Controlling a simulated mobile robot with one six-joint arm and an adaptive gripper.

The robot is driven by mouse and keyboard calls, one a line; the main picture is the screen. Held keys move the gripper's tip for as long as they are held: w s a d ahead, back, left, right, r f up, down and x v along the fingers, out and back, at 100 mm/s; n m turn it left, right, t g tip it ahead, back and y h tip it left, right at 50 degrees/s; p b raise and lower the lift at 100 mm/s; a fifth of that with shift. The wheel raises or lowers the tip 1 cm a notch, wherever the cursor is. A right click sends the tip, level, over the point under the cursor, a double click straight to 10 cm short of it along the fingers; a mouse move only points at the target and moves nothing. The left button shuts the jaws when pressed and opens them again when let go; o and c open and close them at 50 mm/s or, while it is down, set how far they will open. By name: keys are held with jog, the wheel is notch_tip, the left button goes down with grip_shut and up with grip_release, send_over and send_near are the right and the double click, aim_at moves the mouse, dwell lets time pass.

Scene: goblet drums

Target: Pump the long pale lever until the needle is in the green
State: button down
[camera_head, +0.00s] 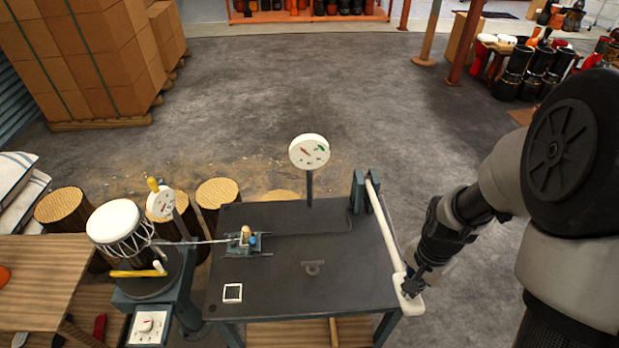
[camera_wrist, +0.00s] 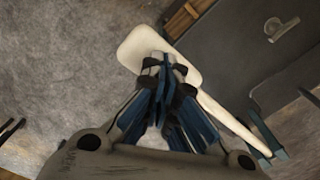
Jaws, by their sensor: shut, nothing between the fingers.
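The long pale lever (camera_head: 384,225) runs along the right edge of the dark table, from a blue-grey bracket (camera_head: 362,190) at the back to a flat paddle end at the front. The paddle (camera_wrist: 140,47) also shows in the wrist view. My gripper (camera_head: 410,288) is shut and empty at the paddle end; in the wrist view its fingertips (camera_wrist: 160,60) overlap the paddle, and I cannot tell whether they touch it. A round white gauge (camera_head: 309,151) stands on a post behind the table. Its red needle points to the upper left, away from the green mark at the upper right.
The dark table (camera_head: 330,245) carries a small clamp device (camera_head: 246,241) and a grey bracket. A white-headed drum (camera_head: 115,222) with a second gauge (camera_head: 161,203) stands at left. Log stools and stacked boxes (camera_head: 90,60) are farther back. The floor right of the table is clear.

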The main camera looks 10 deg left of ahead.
notch_tip(320, 180, down, 17)
jog(key=b, duration=1.3)
notch_tip(320, 180, up, 19)
jog(key=p, duration=1.5)
jog(key=shift+s+f, duration=0.15)
jog(key=shift+f, duration=0.1)
notch_tip(320, 180, down, 19)
jog(key=b, duration=1.5)
notch_tip(320, 180, up, 19)
jog(key=p, duration=1.5)
jog(key=shift+s+d, duration=0.1)
jog(key=shift+s, duration=0.05)
